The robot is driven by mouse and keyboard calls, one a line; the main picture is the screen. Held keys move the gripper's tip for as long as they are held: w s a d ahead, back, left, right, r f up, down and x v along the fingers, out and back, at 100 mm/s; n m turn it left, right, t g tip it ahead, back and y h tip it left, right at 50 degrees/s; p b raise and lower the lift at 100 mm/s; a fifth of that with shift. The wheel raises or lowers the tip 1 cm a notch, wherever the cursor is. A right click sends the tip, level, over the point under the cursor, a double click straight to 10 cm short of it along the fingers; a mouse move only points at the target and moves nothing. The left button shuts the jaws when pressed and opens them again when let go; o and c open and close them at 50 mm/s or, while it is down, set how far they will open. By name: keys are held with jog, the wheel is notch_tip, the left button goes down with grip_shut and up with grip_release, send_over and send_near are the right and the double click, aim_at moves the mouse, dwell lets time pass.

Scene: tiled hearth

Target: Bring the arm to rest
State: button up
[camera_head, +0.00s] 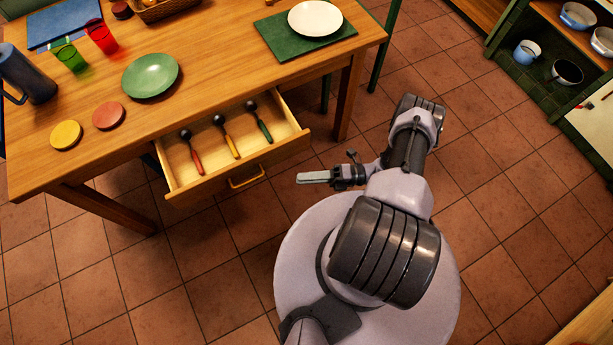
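My arm is folded over my round light-grey base, with its dark and pale links bent back on themselves. My gripper (304,178) points left, just right of the open drawer's front and apart from it. Its pale fingers show edge-on as one flat strip, so I cannot tell whether they are open or shut. I see nothing clearly held in it.
A wooden table (215,100) holds dishes, cups and a jug. Its drawer (290,136) is pulled out, with several spoons inside. Green shelves (497,38) with bowls stand at the upper right. Tiled floor (500,200) is clear to the right.

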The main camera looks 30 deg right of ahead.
dwell(0.4)
jog(key=w+a+r+n+g+h, duration=0.1)
jog(key=w+r+n+g+h, duration=0.15)
jog(key=r+n, duration=0.5)
jog(key=w+r+n+g+h, duration=0.25)
jog(key=r+n+g, duration=0.2)
jog(key=r, duration=0.65)
jog(key=w+a+r+n+g+h, duration=0.1)
jog(key=r+n+g+h, duration=0.15)
jog(key=r+n, duration=0.6)
jog(key=s+a+r+n+t+h, duration=0.4)
jog(key=s+r+n, duration=0.2)
jog(key=r, duration=0.3)
jog(key=s+a+r+n+t+h, duration=0.3)
jog(key=s+r+n, duration=0.3)
jog(key=r+n, duration=0.2)
notch_tip(320, 180, up, 2)
jog(key=shift+s+a+r+t+h, duration=0.1)
jog(key=shift+s+a+t+h, duration=0.1)
jog(key=shift+a+t+h, duration=0.15)
